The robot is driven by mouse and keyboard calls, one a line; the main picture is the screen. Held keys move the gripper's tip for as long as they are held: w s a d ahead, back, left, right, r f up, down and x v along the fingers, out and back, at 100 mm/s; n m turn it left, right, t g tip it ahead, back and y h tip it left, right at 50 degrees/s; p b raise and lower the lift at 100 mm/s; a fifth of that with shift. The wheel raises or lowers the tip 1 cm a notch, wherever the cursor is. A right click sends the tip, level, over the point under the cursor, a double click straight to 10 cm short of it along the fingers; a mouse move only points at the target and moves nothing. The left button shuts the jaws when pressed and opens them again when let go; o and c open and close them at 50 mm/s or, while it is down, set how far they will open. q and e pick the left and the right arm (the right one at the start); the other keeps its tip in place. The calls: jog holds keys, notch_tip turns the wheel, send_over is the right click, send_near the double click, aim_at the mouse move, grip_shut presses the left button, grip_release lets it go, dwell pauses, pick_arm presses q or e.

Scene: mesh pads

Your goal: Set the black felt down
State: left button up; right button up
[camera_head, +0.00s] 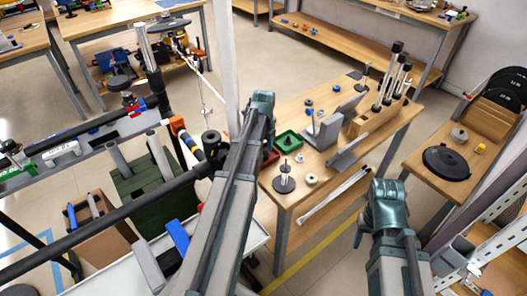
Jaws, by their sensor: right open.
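No piece that I can clearly tell is the black felt shows in the head view. A round black disc (446,162) lies flat on the wooden bench at the right, and a smaller dark disc with a post (284,184) stands on the middle table; I cannot tell if either is felt. My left gripper (262,101) is at the far end of the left arm, over the left edge of the middle table. Its fingers are too hidden to read. My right gripper (386,192) is open, right of the middle table's front corner; nothing shows in it.
The middle wooden table (330,182) holds a green tray (287,141), grey angled plates and a wooden block with upright rods (368,122). A pale upright post (231,60) stands behind my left arm. Racks and crates crowd the left. Floor shows between the middle table and right bench.

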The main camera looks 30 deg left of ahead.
pick_arm(q)
jog(key=shift+r, duration=0.1)
pick_arm(e)
jog(key=shift+r, duration=0.1)
pick_arm(q)
notch_tip(320, 180, up, 12)
jog(key=p, duration=1.2)
pick_arm(e)
notch_tip(320, 180, up, 12)
pick_arm(q)
jog(key=shift+w+r, duration=0.1)
